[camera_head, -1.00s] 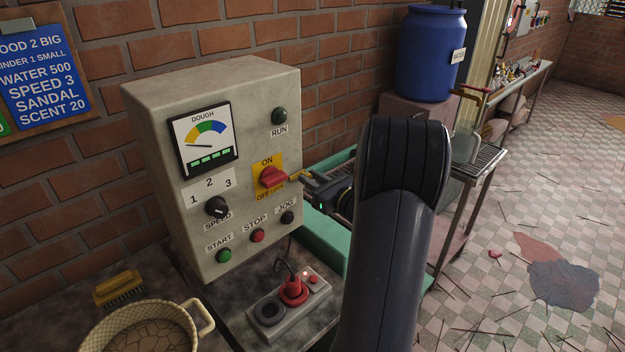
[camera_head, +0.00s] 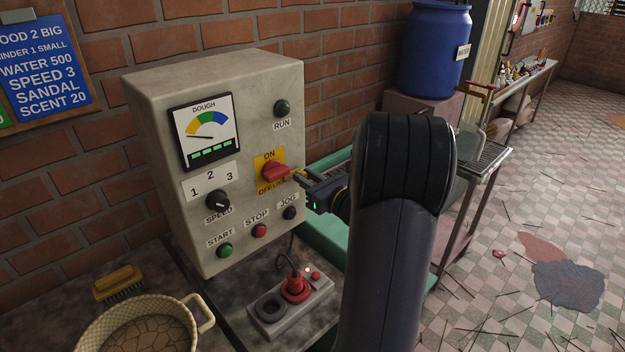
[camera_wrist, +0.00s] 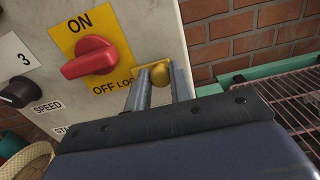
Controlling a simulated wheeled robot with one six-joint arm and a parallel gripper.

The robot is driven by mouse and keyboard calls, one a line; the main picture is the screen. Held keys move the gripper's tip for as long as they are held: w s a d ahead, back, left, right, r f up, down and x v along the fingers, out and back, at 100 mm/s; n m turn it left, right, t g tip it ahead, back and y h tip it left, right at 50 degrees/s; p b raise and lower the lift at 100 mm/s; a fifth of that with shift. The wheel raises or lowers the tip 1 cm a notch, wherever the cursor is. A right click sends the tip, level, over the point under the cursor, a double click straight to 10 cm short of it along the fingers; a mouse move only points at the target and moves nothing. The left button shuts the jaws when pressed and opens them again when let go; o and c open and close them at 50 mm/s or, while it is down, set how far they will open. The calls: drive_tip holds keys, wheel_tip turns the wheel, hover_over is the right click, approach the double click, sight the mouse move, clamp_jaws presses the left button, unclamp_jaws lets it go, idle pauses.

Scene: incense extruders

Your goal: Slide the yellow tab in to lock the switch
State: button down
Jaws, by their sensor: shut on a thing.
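The red rotary switch (camera_head: 275,171) sits on a yellow ON / OFF LOCK plate (camera_head: 263,158) on the front of the grey control box. It also shows in the wrist view (camera_wrist: 90,57). The yellow tab (camera_wrist: 160,71) is at the right of the switch, with a round knob at its outer end. My gripper (camera_wrist: 157,85) is shut on the tab, one finger on each side of the knob. In the head view my gripper (camera_head: 304,182) reaches the tab from the right. The tab's inner end is partly hidden by the fingers.
The control box (camera_head: 160,100) carries a speed knob (camera_head: 218,201), a green start button (camera_head: 225,250) and a red stop button (camera_head: 260,230). A socket block with a red plug (camera_head: 296,288) lies below. A green-framed rack (camera_wrist: 285,65) stands at the right.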

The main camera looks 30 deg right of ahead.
drive_tip(key=shift+a, duration=0.15)
drive_tip(key=c, duration=1.3)
unclamp_jaws()
drive_tip(key=shift+a, duration=0.1)
drive_tip(key=s, duration=0.3)
drive_tip(key=s+d+b, duration=0.1)
drive_tip(key=s, duration=0.3)
drive_tip(key=s+b, duration=0.1)
drive_tip(key=s, duration=0.2)
drive_tip(key=shift+s+d, duration=0.25)
drive_tip(key=shift+s, duration=0.15)
drive_tip(key=shift+w, duration=0.1)
